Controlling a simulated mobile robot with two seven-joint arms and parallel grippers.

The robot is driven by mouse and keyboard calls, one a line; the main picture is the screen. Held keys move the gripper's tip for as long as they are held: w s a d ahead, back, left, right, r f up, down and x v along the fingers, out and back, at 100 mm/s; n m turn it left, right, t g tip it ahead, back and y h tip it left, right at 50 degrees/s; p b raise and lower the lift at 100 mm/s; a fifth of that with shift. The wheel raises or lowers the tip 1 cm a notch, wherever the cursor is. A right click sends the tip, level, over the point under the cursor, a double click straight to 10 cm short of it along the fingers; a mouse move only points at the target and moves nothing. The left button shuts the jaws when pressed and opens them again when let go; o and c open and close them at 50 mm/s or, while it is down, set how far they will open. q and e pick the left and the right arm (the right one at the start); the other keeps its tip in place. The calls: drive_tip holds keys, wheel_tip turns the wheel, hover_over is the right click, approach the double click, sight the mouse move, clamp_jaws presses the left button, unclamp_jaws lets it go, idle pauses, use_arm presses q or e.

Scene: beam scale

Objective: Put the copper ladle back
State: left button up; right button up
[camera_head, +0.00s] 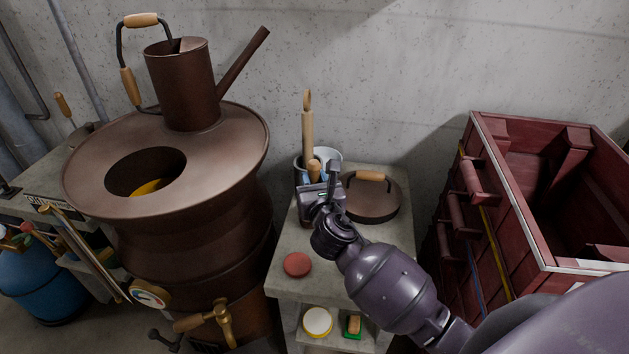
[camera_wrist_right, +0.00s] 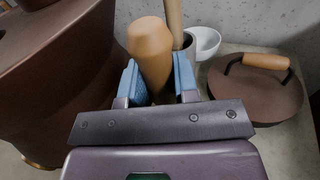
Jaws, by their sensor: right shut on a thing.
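My right gripper (camera_head: 318,188) is over the back left part of the small stone-topped stand (camera_head: 340,266). It is shut on an upright wooden handle (camera_wrist_right: 150,48), which looks like the copper ladle's; its tip also shows in the head view (camera_head: 314,169). The blue finger pads (camera_wrist_right: 131,82) stand on either side of the handle. The ladle's bowl is hidden behind the gripper. I cannot tell whether it touches the stand. My left gripper is not in view.
A copper still (camera_head: 190,175) with an open round hole stands left, a copper can (camera_head: 184,88) on top. A wooden pole (camera_head: 307,130) and white bowl (camera_wrist_right: 207,42) are behind the gripper. A copper lid (camera_head: 372,204) and red disc (camera_head: 297,264) lie on the stand. A red crate (camera_head: 500,225) stands right.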

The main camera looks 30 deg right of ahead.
drive_tip(key=o, duration=0.8)
drive_tip(key=shift+f, duration=0.1)
drive_tip(key=shift+c, duration=0.2)
drive_tip(key=shift+o, duration=1.1)
drive_tip(key=shift+r, duration=0.2)
drive_tip(key=shift+s+f, duration=0.1)
drive_tip(key=shift+s, duration=0.25)
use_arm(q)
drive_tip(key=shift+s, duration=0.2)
use_arm(e)
drive_tip(key=v, duration=1.1)
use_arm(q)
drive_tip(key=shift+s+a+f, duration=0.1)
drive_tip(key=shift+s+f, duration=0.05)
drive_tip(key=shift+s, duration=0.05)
use_arm(e)
drive_tip(key=shift+s+a, duration=0.1)
